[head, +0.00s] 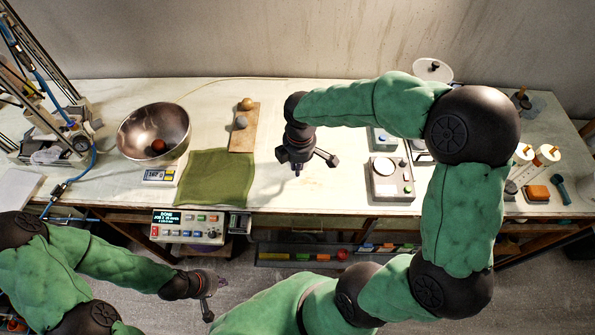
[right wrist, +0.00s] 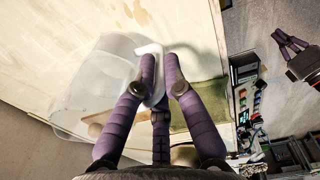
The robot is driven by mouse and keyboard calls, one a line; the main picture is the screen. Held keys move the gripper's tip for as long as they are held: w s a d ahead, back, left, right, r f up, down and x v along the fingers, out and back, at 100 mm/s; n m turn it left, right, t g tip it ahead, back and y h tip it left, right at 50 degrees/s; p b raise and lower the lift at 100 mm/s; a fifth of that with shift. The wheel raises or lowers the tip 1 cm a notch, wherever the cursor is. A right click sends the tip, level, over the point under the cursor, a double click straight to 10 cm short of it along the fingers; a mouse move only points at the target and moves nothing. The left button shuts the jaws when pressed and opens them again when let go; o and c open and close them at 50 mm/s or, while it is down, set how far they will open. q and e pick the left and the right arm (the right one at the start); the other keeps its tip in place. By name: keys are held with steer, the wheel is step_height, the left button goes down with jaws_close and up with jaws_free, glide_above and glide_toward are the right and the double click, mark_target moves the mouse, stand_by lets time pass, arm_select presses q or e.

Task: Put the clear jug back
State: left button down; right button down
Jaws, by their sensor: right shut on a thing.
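The clear jug (right wrist: 82,95) shows in the right wrist view as a see-through vessel with a pale handle (right wrist: 148,52). My right gripper (right wrist: 160,75) is shut on the jug at its handle, with the purple fingers around it. In the head view my right gripper (head: 303,163) is over the middle of the table, near the front edge; the jug can hardly be made out there. I cannot tell whether the jug touches the table. My left gripper (head: 212,297) is open and empty, in front of the table and below its edge.
A scale-like device (head: 391,180) stands to the right. The table middle behind the gripper is largely clear.

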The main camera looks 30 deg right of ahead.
steer(key=shift+f, duration=1.3)
steer(key=shift+f+b, duration=0.2)
steer(key=shift+b, duration=0.2)
steer(key=c, duration=1.3)
jaws_free()
steer(key=shift+a, duration=0.1)
steer(key=shift+r, duration=0.6)
steer(key=r+p, duration=0.1)
steer(key=r, duration=0.2)
steer(key=r+p, duration=0.1)
steer(key=r, duration=0.3)
steer(key=r+p, duration=0.1)
steer(key=r, duration=0.3)
steer(key=shift+s+r, duration=0.1)
steer(key=shift+s, duration=0.2)
